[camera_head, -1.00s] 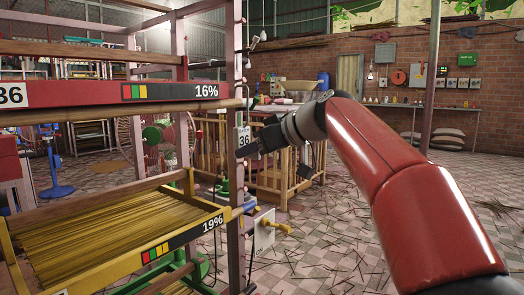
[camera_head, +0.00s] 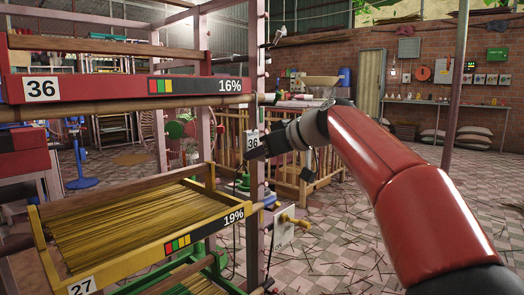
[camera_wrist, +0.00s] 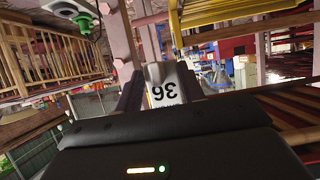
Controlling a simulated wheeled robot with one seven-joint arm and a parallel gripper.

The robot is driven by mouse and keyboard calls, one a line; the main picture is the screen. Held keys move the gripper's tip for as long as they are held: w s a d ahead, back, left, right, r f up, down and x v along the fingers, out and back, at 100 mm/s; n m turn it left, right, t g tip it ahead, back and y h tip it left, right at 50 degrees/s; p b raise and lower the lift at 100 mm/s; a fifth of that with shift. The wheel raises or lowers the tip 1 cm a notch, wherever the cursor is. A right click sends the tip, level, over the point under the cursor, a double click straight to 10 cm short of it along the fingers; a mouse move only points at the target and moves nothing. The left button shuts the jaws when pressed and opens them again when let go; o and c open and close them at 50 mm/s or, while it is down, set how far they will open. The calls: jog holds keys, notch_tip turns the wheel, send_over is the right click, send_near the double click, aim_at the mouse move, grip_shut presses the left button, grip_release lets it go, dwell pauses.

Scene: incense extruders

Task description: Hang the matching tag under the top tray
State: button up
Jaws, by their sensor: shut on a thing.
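My gripper (camera_head: 258,147) is shut on a white tag (camera_head: 252,140) marked 36, beside the rack's front right post. In the wrist view the tag (camera_wrist: 163,92) sits between the finger ends, its number upside down. The top tray (camera_head: 120,90) is red, with a 36 label and a 16% strip on its front. The tag is lower than this tray and just past its right end. A yellow tray (camera_head: 150,253) below carries a 27 label and a 19% strip. I cannot tell whether the tag touches the post.
A wooden bar (camera_head: 130,109) runs along under the top tray's front. The pink rack post (camera_head: 256,190) stands close to my gripper. A white card (camera_head: 284,232) and a yellow knob (camera_head: 295,222) are lower right.

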jog(key=o, duration=1.4)
jog(key=shift+s+d, duration=0.95)
jog(key=shift+d, duration=0.25)
jog(key=shift+s+d, duration=0.9)
jog(key=shift+d, duration=0.3)
jog(key=shift+s+d, duration=0.95)
jog(key=shift+d, duration=0.25)
jog(key=s+d+f+m+g+h, duration=0.1)
jog(key=s+d+f+m+h, duration=0.25)
jog(key=s+f, duration=0.6)
jog(key=s+d+f+m+h+p, duration=0.1)
jog(key=s+d+f+m+h, duration=0.25)
jog(key=s+f, duration=0.6)
jog(key=s+d+f+m+g+h, duration=0.1)
jog(key=s+d+f+m+h, duration=0.3)
jog(key=s+f, duration=0.55)
jog(key=shift+n+y, duration=0.3)
jog(key=shift+y, duration=0.2)
jog(key=r+p, duration=1.2)
jog(key=r, duration=0.1)
jog(key=shift+s+d, duration=0.1)
jog(key=shift+d, duration=0.25)
